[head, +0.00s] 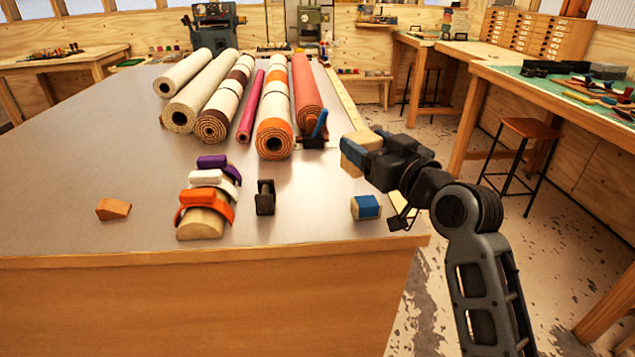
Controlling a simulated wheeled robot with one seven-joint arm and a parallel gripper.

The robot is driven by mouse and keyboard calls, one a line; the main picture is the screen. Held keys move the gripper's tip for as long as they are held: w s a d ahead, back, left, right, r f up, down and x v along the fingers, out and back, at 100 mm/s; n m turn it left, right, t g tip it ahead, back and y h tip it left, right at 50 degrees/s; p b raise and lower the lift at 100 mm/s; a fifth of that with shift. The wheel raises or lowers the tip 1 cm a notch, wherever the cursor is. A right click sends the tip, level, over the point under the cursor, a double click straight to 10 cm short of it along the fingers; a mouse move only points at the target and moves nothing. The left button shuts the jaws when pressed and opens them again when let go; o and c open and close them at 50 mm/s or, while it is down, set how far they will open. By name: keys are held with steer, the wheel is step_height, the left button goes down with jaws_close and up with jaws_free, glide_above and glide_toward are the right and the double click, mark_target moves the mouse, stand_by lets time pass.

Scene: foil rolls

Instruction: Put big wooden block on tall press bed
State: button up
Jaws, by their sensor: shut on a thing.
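A big wooden block (364,138), pale wood with a blue band, is held above the right part of the metal-topped table. My gripper (372,162) is shut on it from the right, and my gripper body hides part of the block. Two presses stand by the back wall: a dark blue-grey one (213,27) at left and a greenish one (308,22) at right of it. I cannot tell from this view which is the tall press, and their beds are small and partly unclear. The block is far from both.
A smaller blue-banded wooden block (365,207) lies near the table's front right corner. Several long rolls (222,105) cover the back of the table (80,150). A blue-handled tool (317,132), a black holder (265,198) and stacked coloured pieces (205,200) stand nearer. A stool (528,130) is at right.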

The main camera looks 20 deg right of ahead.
steer(key=shift+w+a+f+p, duration=0.3)
steer(key=shift+w+a+f, duration=0.35)
steer(key=shift+a+f, duration=0.8)
steer(key=shift+w+a+f+p, duration=0.3)
steer(key=shift+w+a+f, duration=0.35)
steer(key=shift+a+f, duration=0.75)
steer(key=shift+w+a+f+p, duration=0.3)
steer(key=shift+w+a+f, duration=0.55)
steer(key=shift+f, duration=0.9)
steer(key=shift+s+a, duration=0.2)
steer(key=shift+f, duration=0.15)
steer(key=o, duration=1.1)
